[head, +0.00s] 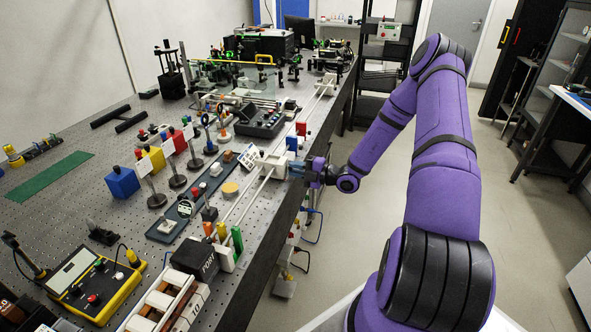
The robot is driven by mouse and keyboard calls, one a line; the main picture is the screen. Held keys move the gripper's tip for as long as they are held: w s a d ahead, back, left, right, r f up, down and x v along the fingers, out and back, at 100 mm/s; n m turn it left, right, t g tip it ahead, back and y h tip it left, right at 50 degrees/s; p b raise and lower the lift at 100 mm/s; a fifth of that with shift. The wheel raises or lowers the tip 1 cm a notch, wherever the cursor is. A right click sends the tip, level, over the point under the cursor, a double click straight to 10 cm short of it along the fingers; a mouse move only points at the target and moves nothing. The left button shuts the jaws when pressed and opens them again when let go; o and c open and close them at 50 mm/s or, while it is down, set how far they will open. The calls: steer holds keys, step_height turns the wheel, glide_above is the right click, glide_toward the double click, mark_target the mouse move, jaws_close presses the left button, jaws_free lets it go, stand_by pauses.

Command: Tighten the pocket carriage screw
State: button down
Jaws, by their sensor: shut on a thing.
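A white carriage (273,164) sits across the pale rails that run along the right edge of the optical bench. My gripper (300,170) is at the right side of this carriage, reaching in from over the floor. Its fingers are shut at the carriage's side face. What they hold is too small and too covered by the fingers to see clearly; by its place it is the carriage's screw. The screw's head and how far it is turned do not show.
The perforated bench (75,210) is crowded left of the rails with posts, blocks and instruments. A black box (194,259) and green and orange pieces stand near the front rail. A red block (301,128) lies beyond the carriage.

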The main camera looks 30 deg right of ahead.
steer(key=shift+f, duration=0.1)
stand_by(0.4)
steer(key=c, duration=1.1)
jaws_free()
steer(key=shift+s+d, duration=0.1)
steer(key=v, duration=1)
steer(key=shift+s+d, duration=0.2)
steer(key=shift+s, duration=0.05)
